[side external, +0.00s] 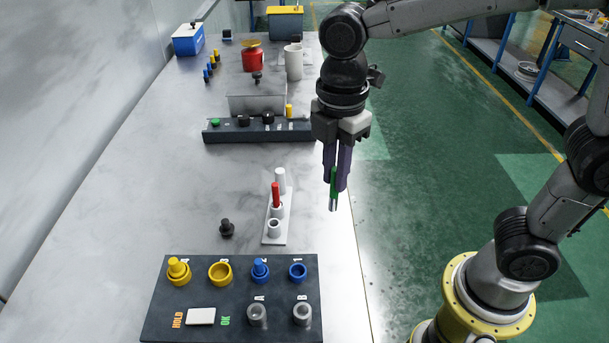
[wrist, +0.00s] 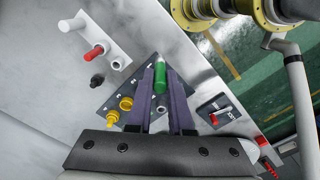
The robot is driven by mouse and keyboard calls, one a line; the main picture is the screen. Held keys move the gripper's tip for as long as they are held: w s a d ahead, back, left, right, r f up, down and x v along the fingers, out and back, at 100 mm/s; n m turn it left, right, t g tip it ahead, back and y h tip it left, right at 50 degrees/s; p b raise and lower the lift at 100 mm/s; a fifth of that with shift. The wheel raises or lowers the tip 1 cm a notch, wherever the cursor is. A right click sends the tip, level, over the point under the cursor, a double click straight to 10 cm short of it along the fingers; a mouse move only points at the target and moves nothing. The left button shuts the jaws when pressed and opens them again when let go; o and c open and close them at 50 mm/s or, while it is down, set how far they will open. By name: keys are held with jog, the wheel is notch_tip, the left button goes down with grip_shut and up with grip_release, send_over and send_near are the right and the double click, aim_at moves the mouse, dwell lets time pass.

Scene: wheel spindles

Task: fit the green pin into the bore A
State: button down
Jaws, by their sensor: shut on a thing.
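My gripper (side external: 338,186) is shut on the green pin (side external: 333,188), which hangs upright with a silvery lower end. In the wrist view the green pin (wrist: 160,78) shows between the purple fingers. In the side view it is in the air, beyond the right side of the white rack and well apart from the panel. Bore A (side external: 257,316) is a grey, upright collar on the dark panel (side external: 210,267), below the letter A. It looks empty. A similar collar, bore B (side external: 302,314), stands to its right. In the wrist view the fingers cover part of the panel.
A white rack (side external: 269,236) holds a red pin (side external: 276,194) and a white pin (side external: 281,180); its front socket looks empty. A black knob-like piece (side external: 226,229) stands left of the rack. Yellow and blue fittings (side external: 220,272) line the panel's back.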

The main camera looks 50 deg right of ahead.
jog(key=s+a+r+n, duration=0.1)
jog(key=s+a+n, duration=0.4)
jog(key=s+a, duration=0.45)
jog(key=w+a+f, duration=0.3)
jog(key=f, duration=0.1)
jog(key=w+a+f, duration=0.3)
jog(key=f, duration=0.1)
jog(key=w+a+f, duration=0.2)
jog(key=a+f, duration=0.2)
jog(key=shift+w+f, duration=0.1)
jog(key=shift+w, duration=0.3)
jog(key=shift+s+d+f+n, duration=0.15)
jog(key=shift+f+n, duration=0.15)
jog(key=shift+f, duration=0.15)
jog(key=c, duration=0.8)
grip_release()
jog(key=shift+r, duration=0.1)
jog(key=shift+r, duration=0.15)
